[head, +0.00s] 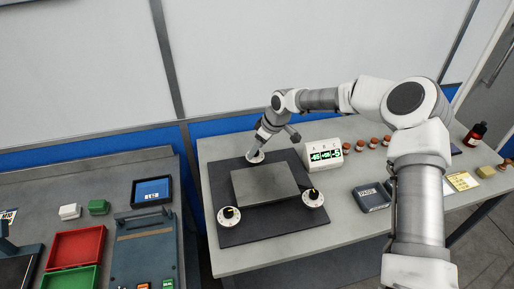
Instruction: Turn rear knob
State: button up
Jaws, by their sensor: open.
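The rear knob's white dial (256,157) shows at the back of a dark mat (240,237), behind a grey metal plate (262,186). My gripper (261,146) is directly over this dial, pointing down. It covers the knob itself, and I cannot tell whether the fingers touch it. The fingers are small here. A white display box (324,152) with green readouts stands to the right of the mat.
Several small brown bottles (373,143) stand right of the display. A dark device (372,196) lies on the right of the bench (340,236). A left table holds a tablet (152,191), a red tray (76,247) and a green tray (72,280). A wall stands close behind.

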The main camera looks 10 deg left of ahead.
jog(key=shift+a+f, duration=0.1)
jog(key=shift+f, duration=0.1)
grip_shut()
dwell(0.3)
jog(key=shift+b, duration=0.35)
jog(key=m+b, duration=0.1)
jog(key=m+t+b, duration=0.1)
jog(key=shift+s+a+f+m+b, duration=0.1)
jog(key=shift+f+m+b, duration=0.05)
jog(key=shift+m+b, duration=0.2)
jog(key=m+t+h+b, duration=0.1)
jog(key=m+b, duration=0.2)
jog(key=shift+r+b, duration=0.2)
jog(key=shift+b, duration=0.1)
